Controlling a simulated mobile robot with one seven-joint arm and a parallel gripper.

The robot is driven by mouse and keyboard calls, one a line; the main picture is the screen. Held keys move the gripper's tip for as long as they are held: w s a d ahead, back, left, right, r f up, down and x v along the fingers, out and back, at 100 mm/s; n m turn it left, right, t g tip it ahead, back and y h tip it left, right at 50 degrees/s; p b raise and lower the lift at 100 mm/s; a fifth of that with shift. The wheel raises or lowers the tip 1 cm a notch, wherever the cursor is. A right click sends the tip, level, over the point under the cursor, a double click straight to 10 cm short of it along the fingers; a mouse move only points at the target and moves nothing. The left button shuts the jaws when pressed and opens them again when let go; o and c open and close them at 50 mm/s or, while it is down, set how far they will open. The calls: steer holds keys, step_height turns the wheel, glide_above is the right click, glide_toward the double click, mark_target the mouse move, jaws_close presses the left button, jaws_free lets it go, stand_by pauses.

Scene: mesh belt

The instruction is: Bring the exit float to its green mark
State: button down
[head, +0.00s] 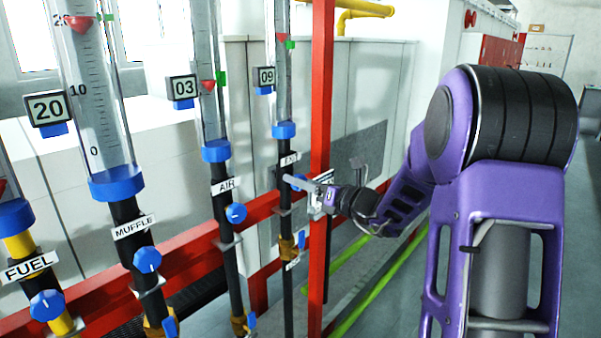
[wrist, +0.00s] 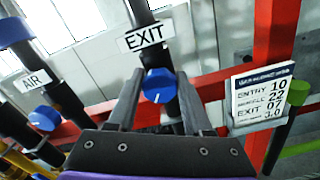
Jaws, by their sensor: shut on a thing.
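The exit tube (head: 284,85) stands at the right of the row in the head view, with a display (head: 265,76) reading 09 beside it. Its red float (head: 282,37) sits near the top, slightly above the green mark (head: 290,45). The EXIT label (wrist: 145,37) is above a blue knob (wrist: 158,86) with a white pointer line in the wrist view. My gripper (wrist: 160,82) has its fingers on either side of this knob and is shut on it. In the head view my gripper (head: 291,181) reaches the exit pipe from the right, and the knob is mostly hidden.
The air tube (head: 211,110) and muffle tube (head: 98,110) stand to the left, each with its own blue knob. A red upright post (head: 320,130) stands close to my gripper. A card (wrist: 262,97) with printed numbers hangs right of the knob.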

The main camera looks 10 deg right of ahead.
steer(key=shift+m, duration=1.1)
steer(key=shift+c, duration=1.5)
jaws_free()
steer(key=shift+d, duration=0.1)
steer(key=v, duration=1.7)
steer(key=shift+s, duration=0.15)
